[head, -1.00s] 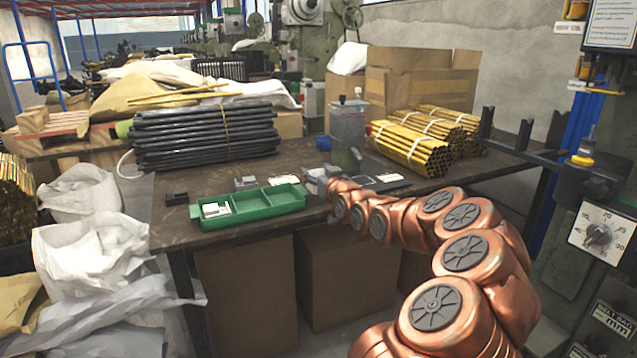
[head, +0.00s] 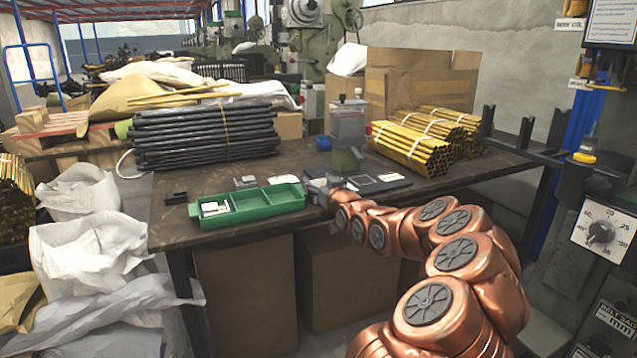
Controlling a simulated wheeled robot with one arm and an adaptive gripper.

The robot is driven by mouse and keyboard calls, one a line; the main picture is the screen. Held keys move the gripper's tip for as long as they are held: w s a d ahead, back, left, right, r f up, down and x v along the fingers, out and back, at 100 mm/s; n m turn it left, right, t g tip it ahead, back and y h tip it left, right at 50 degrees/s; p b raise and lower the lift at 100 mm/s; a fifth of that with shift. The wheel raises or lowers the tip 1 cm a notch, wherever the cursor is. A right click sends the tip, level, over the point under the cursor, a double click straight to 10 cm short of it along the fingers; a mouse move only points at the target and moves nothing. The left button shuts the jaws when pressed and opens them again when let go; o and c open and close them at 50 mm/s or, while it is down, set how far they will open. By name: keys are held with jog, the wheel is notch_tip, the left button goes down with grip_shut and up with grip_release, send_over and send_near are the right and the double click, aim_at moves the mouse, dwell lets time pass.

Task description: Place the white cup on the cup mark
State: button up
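I cannot make out a white cup for certain. Small white pieces (head: 213,208) lie in the left compartment of the green tray (head: 262,215). My gripper (head: 314,184) is low over the table, just right of the tray's right end. It is small and grey, and I cannot tell whether its fingers are open or hold anything. To its right a dark flat board (head: 400,184) bears pale rectangles (head: 361,181); I cannot tell whether one is the cup mark. My arm covers part of the board's near side.
A grey-green machine block (head: 347,135) stands behind my gripper. Bundles of dark rods (head: 205,138) and brass tubes (head: 412,148) lie at the back left and right. Small dark blocks (head: 176,198) sit near the tray.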

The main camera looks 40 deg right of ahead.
jog(key=o, duration=0.4)
jog(key=shift+c, duration=0.2)
jog(key=shift+s, duration=0.1)
